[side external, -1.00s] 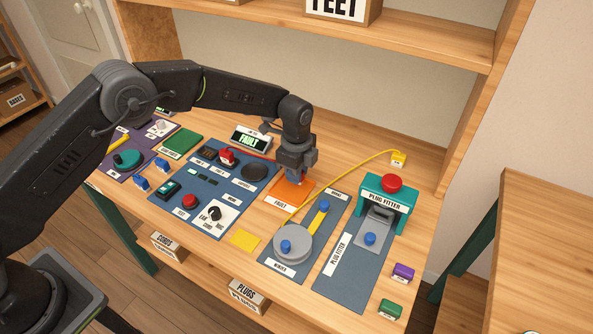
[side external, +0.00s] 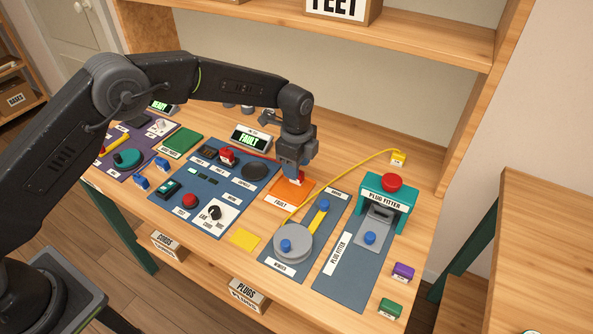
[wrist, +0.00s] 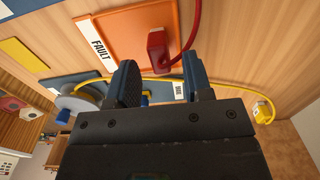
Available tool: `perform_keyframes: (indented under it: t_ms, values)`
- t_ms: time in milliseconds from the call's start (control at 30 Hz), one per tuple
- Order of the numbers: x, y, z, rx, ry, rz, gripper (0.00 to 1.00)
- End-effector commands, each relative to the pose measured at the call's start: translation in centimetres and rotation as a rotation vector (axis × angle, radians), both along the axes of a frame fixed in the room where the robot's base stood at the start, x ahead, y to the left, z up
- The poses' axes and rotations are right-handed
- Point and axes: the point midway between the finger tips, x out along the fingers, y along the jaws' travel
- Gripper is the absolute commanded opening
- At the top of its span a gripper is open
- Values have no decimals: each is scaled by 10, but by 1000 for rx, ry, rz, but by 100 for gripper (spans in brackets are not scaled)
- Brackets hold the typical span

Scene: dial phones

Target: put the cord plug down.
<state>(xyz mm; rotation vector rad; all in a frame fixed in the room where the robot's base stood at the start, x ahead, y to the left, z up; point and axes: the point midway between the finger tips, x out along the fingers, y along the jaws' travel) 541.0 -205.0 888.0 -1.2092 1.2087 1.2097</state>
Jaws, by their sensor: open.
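The red cord plug (wrist: 157,47) lies on the orange FAULT mat (wrist: 118,38), near its edge, in the wrist view. Its red cord (wrist: 192,30) curves away from it. In the side view the plug (side external: 301,181) is a small red patch under my fingers, partly hidden. My gripper (side external: 297,178) is above the mat's back right part.
A yellow cord runs to a yellow plug (side external: 398,159) at the back right. The winder (side external: 292,244) and the teal plug fitter (side external: 388,200) stand to the right. The blue test panel (side external: 208,190) is to the left. Purple and green blocks lie at the front right.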

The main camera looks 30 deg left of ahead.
Motion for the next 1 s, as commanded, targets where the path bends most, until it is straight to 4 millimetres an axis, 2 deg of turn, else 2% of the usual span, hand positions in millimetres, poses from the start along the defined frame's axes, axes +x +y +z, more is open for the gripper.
perform_keyframes:
  t_ms: [33,200,400,600,867,967,1000]
  values:
    - [1,0,13,-1,-4,0,46]
    - [1,0,50,-1,-5,0,46]
    - [1,0,83,-1,-3,0,46]
    - [0,0,97,0,0,0,46]
    - [-1,1,102,-1,-4,9,46]
    - [-6,9,120,-7,-22,62,46]
    - [-11,14,131,-11,-35,98,46]
